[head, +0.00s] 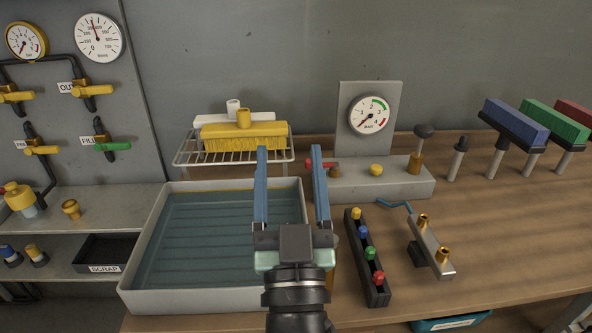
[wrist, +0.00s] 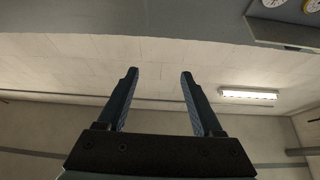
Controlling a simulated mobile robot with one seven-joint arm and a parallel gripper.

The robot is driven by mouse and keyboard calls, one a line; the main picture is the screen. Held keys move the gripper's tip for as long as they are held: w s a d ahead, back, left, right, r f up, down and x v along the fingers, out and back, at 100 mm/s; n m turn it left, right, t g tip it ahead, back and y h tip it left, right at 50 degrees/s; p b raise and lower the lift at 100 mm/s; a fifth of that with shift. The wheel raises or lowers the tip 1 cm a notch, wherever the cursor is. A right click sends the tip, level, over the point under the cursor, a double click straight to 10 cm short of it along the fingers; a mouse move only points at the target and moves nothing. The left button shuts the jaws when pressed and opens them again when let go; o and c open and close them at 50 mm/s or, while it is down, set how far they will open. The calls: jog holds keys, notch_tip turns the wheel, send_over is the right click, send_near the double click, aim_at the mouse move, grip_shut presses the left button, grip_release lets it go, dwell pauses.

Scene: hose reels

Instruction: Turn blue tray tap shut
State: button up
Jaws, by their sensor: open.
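My gripper (head: 289,149) points up and away in the head view, its two blue fingers apart with nothing between them. In the wrist view the open fingers (wrist: 160,74) show against the ceiling. A large pale tray (head: 142,249) with a blue-grey inside stands left of my gripper; the fingers overlap its right part in the picture. A thin blue lever (head: 394,206) lies at the far end of a metal bar (head: 433,252) with two brass fittings, right of my gripper. A red lever (head: 322,166) shows beside the right finger. I cannot tell which lever is the tray's tap.
A rack (head: 184,158) holding a yellow brush stands behind the tray. A gauge block (head: 400,183) stands at the back. A black strip (head: 366,262) with coloured knobs lies right of my gripper. Yellow and green valves (head: 112,146) are on the left panel.

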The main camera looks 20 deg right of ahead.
jog(key=s+f+n+g+y+p, duration=0.2)
jog(key=s+f+g+y+p, duration=0.25)
jog(key=s+f+p, duration=1)
jog(key=a+r+p+x, duration=0.1)
jog(key=p+x, duration=0.2)
jog(key=x, duration=1.4)
jog(key=shift+w+a+r, duration=0.15)
jog(key=shift+w+r, duration=0.05)
jog(key=shift+w, duration=0.3)
grip_shut()
